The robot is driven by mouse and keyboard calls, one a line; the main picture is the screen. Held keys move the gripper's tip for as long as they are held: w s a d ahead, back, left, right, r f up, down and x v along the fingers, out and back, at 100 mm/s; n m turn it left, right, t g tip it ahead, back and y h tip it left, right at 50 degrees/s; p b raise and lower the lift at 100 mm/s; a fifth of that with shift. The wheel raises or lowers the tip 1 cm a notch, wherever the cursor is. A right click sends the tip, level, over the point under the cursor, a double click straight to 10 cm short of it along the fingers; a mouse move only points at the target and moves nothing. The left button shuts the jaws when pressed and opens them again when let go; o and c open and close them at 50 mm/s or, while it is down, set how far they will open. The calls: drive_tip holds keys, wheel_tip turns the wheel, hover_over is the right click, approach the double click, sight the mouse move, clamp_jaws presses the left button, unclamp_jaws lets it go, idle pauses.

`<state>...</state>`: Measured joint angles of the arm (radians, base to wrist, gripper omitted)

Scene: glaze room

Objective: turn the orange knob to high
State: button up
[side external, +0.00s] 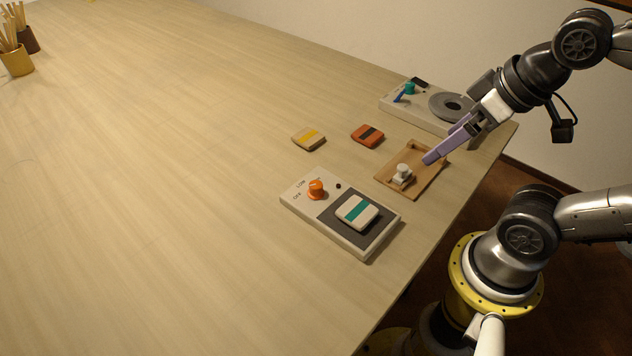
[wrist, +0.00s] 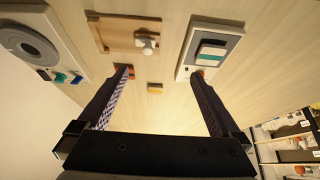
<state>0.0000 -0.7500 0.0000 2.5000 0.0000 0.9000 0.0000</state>
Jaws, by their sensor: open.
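The orange knob (side external: 316,189) stands on the left part of a pale control panel (side external: 352,244) with a dark pad. OFF and LOW marks show beside it; another mark behind it is too small to read. I cannot tell where its pointer aims. In the wrist view the knob (wrist: 200,69) is a sliver, mostly hidden by the right finger. My gripper (side external: 430,158) has purple fingers and shows in the side view near the wooden tray, up and right of the knob. In the wrist view my gripper (wrist: 160,71) is open, fingers wide apart, nothing between them.
A white-and-teal block (side external: 357,212) lies on the panel's pad. A wooden tray (side external: 428,183) holds a white knobbed piece (side external: 402,174). Yellow-striped (side external: 309,138) and orange (side external: 367,135) tiles lie behind. A device with a grey disc (side external: 452,107) stands farther back.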

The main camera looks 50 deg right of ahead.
drive_tip(key=c, duration=0.4)
drive_tip(key=shift+s+f+n, duration=0.1)
drive_tip(key=shift+s+n, duration=0.05)
drive_tip(key=shift+n, duration=0.65)
drive_tip(key=shift+c, duration=1.1)
drive_tip(key=w+a+r+n+g, duration=0.3)
drive_tip(key=w+r+n, duration=0.45)
drive_tip(key=n, duration=0.65)
drive_tip(key=n+g, duration=0.3)
drive_tip(key=n, duration=0.4)
hover_over(316, 184)
wheel_tip(316, 184, down, 5)
wheel_tip(316, 184, down, 14)
drive_tip(key=shift+r, duration=0.25)
